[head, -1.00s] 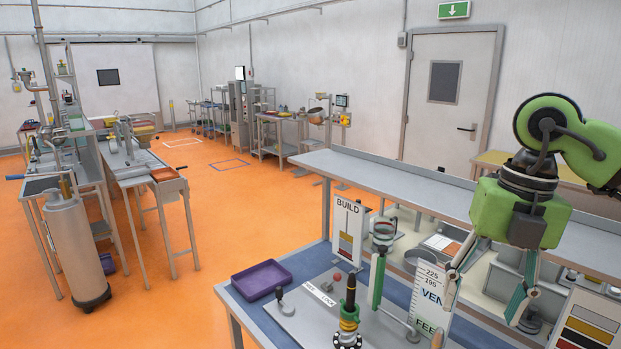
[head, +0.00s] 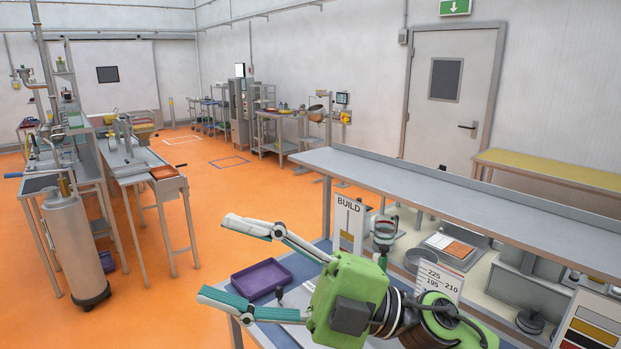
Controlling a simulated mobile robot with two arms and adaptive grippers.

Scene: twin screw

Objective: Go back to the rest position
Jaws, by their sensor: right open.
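My right gripper (head: 228,260) is green with grey fingers spread wide apart and nothing between them. It reaches in from the lower right over the workbench (head: 246,331) and points left, its fingertips above the floor past the bench's left edge. Its body and arm hide most of the bench's front part. My left gripper is not in the head view.
A purple tray (head: 261,279) lies on the bench beneath the fingers. A BUILD sign (head: 349,222) and a measuring card (head: 440,281) stand close behind the arm. A grey shelf (head: 480,203) runs behind.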

